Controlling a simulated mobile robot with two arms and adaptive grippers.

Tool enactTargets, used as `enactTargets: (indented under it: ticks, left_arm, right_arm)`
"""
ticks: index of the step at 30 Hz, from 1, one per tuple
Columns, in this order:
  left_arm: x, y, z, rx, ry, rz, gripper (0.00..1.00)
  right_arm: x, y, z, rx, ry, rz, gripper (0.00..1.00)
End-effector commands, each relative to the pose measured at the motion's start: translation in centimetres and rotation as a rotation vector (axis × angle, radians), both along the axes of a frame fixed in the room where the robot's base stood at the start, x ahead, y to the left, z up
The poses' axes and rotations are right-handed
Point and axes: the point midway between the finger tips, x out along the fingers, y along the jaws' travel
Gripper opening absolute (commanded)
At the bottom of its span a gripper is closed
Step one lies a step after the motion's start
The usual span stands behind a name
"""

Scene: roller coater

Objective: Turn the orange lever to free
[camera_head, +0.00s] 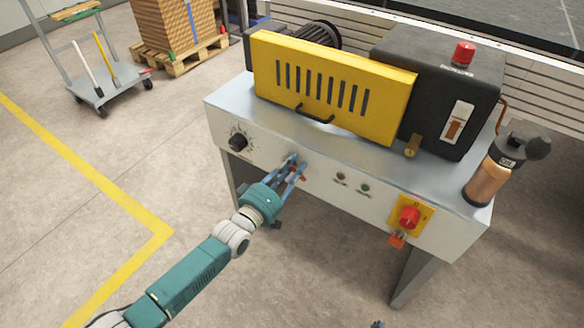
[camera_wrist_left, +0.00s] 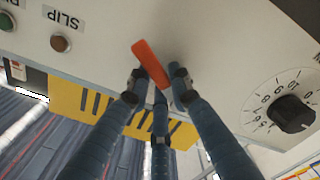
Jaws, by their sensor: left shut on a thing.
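The orange lever (camera_wrist_left: 150,64) sits on the grey front panel and lies tilted in the left wrist view, its upper end to the left. My left gripper (camera_head: 296,170) is at the panel between the black dial and the small lamps. In the left wrist view its fingers (camera_wrist_left: 160,82) are closed around the lever, one on each side. The fingers mostly hide the lever in the head view. No label for the lever's positions is readable. A small dark tip (camera_head: 377,324) at the bottom edge of the head view may be my right gripper.
A black dial (camera_head: 238,142) with a numbered scale is left of the gripper. Small lamps (camera_head: 341,177) and a red rotary switch (camera_head: 409,217) on a yellow plate are to the right. A yellow guard (camera_head: 330,85) and a torch-like canister (camera_head: 489,175) stand on top.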

Motion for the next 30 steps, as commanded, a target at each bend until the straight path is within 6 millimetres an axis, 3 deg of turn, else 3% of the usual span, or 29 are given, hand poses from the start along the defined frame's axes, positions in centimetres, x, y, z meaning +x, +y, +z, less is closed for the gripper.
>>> enactTargets:
  ticks: [15,30]
  left_arm:
    - [-0.2,-0.2,1.2,-0.377,0.222,0.0,0.0]
    - [-0.2,-0.2,1.7,-0.522,0.306,0.001,0.0]
  right_arm:
    - [0.5,0.1,0.8,0.001,-0.004,-0.001,1.0]
    - [1.4,0.3,2.6,0.003,-0.018,-0.003,1.0]
